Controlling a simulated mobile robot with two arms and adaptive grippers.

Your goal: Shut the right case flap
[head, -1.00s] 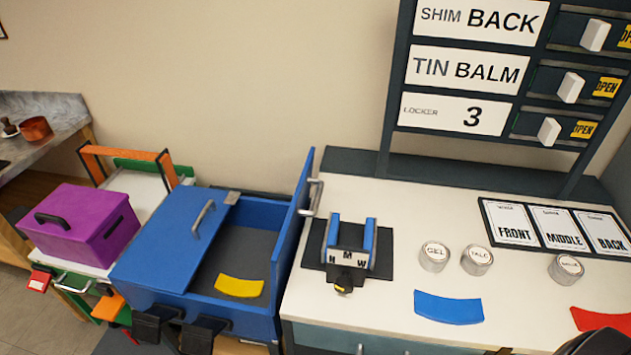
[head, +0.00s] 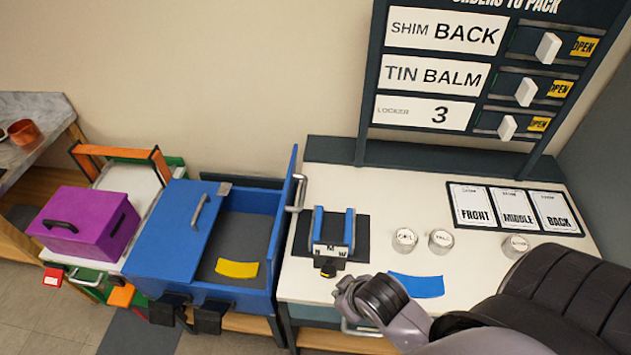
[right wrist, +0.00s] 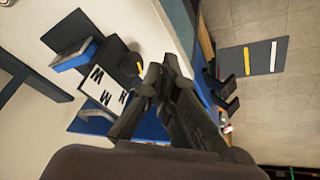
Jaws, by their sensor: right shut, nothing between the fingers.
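The blue case (head: 172,278) stands left of the white worktop. Its left flap (head: 168,228) lies flat over the left half and has a grey handle. The right flap (head: 284,210) stands upright at the right side, with its handle (head: 297,193) on the outer face. A yellow shim (head: 237,268) lies inside the open right half. My right gripper (head: 345,296) is over the worktop's front edge, right of the case and apart from the flap. Its fingers are shut and empty, also in the right wrist view (right wrist: 157,75). My left gripper is not in view.
A small stand with blue uprights (head: 333,230) is on the worktop between the flap and several tins. A blue shim (head: 416,286) lies near my right arm. Two black latches hang on the case front. A purple box (head: 85,222) stands to the left.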

